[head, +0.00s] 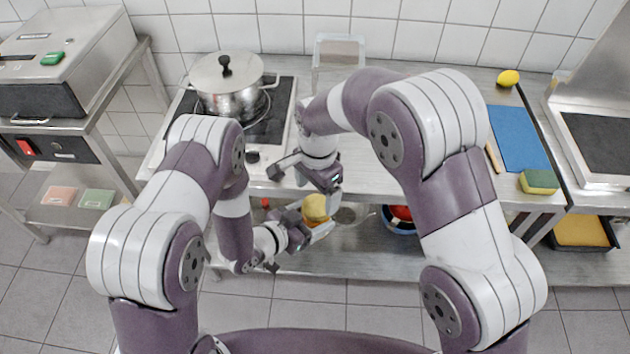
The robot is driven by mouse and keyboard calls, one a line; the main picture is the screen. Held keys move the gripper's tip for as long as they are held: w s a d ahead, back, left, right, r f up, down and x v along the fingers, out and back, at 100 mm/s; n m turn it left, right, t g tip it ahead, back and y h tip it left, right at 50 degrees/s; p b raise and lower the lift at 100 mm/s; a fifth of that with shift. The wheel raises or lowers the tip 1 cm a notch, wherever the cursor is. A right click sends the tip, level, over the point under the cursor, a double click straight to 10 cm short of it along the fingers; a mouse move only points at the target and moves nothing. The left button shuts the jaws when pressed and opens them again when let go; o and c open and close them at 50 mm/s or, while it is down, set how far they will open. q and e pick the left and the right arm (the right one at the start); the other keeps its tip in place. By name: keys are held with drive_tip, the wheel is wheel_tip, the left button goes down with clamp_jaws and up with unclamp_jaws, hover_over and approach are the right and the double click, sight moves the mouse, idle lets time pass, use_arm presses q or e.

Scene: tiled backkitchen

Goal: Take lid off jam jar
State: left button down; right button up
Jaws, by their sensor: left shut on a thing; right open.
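A steel pot (228,88) stands on the black stove (268,128) at the left. The steel worktable (455,150) holds a clear container (338,58), a blue board (519,138), a sponge (538,182) and a lemon (508,78). A bowl (399,226) sits on the shelf below.

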sight(317, 206)
drive_tip(key=shift+f, duration=2.1)
